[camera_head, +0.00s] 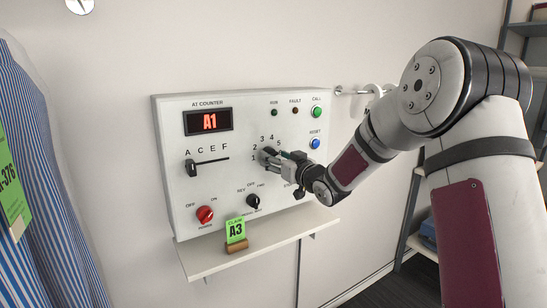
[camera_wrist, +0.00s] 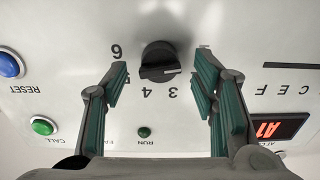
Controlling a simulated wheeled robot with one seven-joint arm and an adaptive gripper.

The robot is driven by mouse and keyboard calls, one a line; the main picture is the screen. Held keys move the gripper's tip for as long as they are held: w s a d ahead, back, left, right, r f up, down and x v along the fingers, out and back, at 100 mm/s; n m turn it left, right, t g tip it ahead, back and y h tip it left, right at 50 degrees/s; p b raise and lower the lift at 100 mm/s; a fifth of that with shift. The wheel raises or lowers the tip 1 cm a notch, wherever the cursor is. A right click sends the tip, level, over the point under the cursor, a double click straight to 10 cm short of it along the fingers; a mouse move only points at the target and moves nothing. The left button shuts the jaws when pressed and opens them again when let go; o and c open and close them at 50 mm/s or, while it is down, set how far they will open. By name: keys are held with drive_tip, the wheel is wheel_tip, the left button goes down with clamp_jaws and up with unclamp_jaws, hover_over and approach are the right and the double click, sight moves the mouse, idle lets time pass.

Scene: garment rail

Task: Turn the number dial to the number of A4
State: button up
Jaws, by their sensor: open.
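The black number dial sits on the white panel (camera_head: 240,190), inside an arc of printed numbers; my gripper partly covers it in the head view. The wrist view, upside down, shows the dial (camera_wrist: 160,60) clearly, with a pale line on its grip; which number it marks I cannot tell. My gripper (camera_head: 275,158) is open, its green-padded fingers (camera_wrist: 162,78) on either side of the dial with visible gaps. The red display (camera_head: 209,121) reads A1. The letter slider (camera_head: 191,168) stands at A.
A green tag (camera_head: 236,230) reading A3 stands on the narrow shelf (camera_head: 262,245) below the panel. A red power knob (camera_head: 205,214) and black mode knob (camera_head: 253,201) sit below the dial. Green (camera_head: 317,111) and blue (camera_head: 315,143) buttons are at right. Striped clothing (camera_head: 50,220) hangs left.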

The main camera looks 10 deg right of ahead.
drive_tip(key=shift+x, duration=0.9)
drive_tip(key=c, duration=1.1)
drive_tip(key=shift+c, duration=0.2)
